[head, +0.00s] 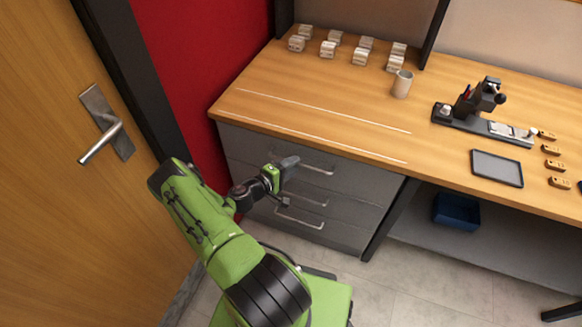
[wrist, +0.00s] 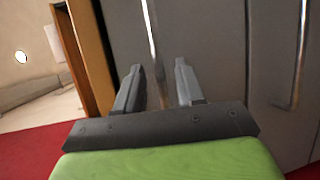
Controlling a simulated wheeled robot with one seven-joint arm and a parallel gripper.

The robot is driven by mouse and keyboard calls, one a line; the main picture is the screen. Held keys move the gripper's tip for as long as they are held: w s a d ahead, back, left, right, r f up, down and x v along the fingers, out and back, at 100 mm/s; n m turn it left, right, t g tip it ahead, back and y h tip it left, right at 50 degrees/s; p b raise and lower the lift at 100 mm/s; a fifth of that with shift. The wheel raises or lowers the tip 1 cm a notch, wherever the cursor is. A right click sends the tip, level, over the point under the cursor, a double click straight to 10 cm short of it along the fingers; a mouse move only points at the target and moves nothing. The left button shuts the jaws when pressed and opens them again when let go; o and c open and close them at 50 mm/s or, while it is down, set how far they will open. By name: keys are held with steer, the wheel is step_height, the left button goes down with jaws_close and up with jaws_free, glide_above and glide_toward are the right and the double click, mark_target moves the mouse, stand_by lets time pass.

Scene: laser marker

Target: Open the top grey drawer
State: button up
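The grey drawer unit (head: 345,205) stands under the left end of the wooden desk, its drawers closed. The top grey drawer (head: 255,147) has a silver bar handle (head: 318,169). My gripper (head: 290,162) is right in front of the top drawer and covers the left part of that handle. In the wrist view my gripper (wrist: 158,82) is open and empty, one finger on each side. The top drawer's handle (wrist: 151,32) lines up with the gap between the fingers. I cannot tell whether the fingertips reach past the bar.
Lower drawer handles (head: 300,219) sit beneath; one also shows in the wrist view (wrist: 298,60). The wooden desk edge (wrist: 92,60) is close to the left finger. A wooden door with a lever handle (head: 105,140) is at left. A blue bin (head: 456,212) is under the desk.

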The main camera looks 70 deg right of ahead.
steer(key=shift+c, duration=0.5)
jaws_close()
steer(key=shift+w+a, duration=0.1)
